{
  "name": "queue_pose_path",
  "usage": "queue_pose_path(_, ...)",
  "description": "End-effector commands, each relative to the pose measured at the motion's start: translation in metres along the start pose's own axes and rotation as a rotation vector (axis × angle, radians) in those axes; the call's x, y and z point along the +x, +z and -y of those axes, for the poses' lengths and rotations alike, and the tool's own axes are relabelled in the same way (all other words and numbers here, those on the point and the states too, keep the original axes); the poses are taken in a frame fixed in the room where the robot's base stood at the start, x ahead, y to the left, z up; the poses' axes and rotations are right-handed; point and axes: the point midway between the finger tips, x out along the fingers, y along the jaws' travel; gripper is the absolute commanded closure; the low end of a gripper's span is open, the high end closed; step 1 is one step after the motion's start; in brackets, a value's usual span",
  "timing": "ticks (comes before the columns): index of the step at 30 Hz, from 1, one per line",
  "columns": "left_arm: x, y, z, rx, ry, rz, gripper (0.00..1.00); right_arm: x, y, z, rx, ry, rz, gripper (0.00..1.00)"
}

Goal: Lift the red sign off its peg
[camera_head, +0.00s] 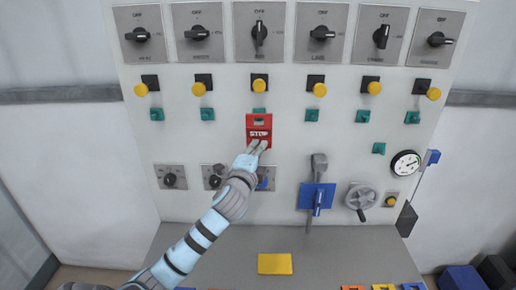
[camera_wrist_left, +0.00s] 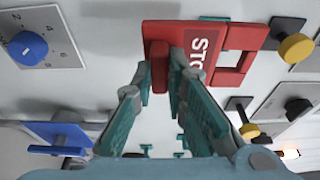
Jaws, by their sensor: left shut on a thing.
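The red sign (camera_head: 258,128) with white STOP lettering is at the middle of the panel, in the row of teal pegs. A bit of a teal peg (camera_head: 259,111) shows just above its top edge. I cannot tell whether the peg is in the sign's slot. My left gripper (camera_head: 258,146) is at the sign's lower edge. In the left wrist view its fingers (camera_wrist_left: 160,80) are shut on the red grip tab of the sign (camera_wrist_left: 205,40). My right gripper is not in view.
Yellow buttons (camera_head: 319,89) and rotary switches (camera_head: 322,33) stick out above the sign. A blue-based lever (camera_head: 318,196) and a handwheel (camera_head: 361,197) stand lower right. A yellow plate (camera_head: 275,264) lies on the grey shelf (camera_head: 350,255), which has bare room around it.

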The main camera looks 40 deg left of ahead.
Motion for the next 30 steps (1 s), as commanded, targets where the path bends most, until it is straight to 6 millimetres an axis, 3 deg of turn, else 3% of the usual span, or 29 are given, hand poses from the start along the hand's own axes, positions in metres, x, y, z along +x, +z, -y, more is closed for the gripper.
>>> queue_pose_path(18,-0.075,-0.019,0.0,0.0,-0.001,-0.001,1.0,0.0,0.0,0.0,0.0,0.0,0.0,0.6)
queue_pose_path(30,-0.077,-0.02,0.0,0.001,0.0,0.0,1.0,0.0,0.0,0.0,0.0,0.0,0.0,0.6)
